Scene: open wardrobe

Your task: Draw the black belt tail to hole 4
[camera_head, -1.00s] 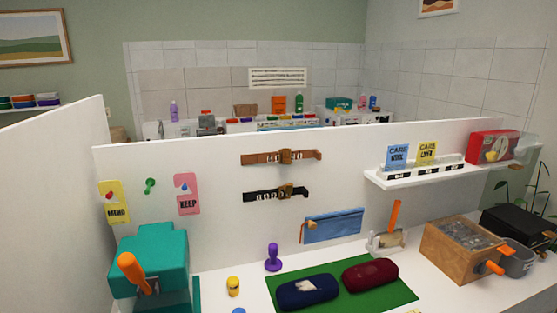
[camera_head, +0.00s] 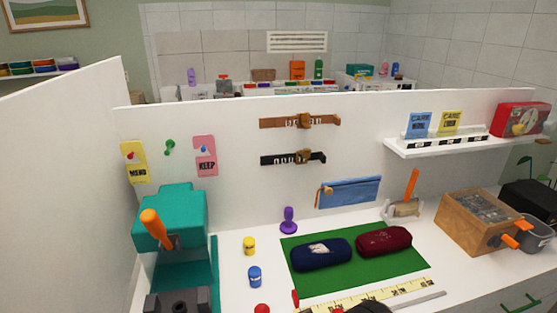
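The black belt (camera_head: 277,159) is mounted level on the white upright panel, below a brown belt (camera_head: 271,123). White marks, probably hole numbers, run along its left part; they are too small to read. A brown buckle (camera_head: 303,157) sits right of its middle, and the short black tail (camera_head: 319,158) sticks out to the right of the buckle. I cannot tell which hole the tail is at.
A blue zip pouch (camera_head: 350,191) hangs below the belts. A teal press (camera_head: 172,215) with an orange handle stands at left. A green mat (camera_head: 314,282) carries two cases. A white shelf (camera_head: 455,145) juts out at right. A dark rounded shape (camera_head: 371,307) at the bottom edge is unclear.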

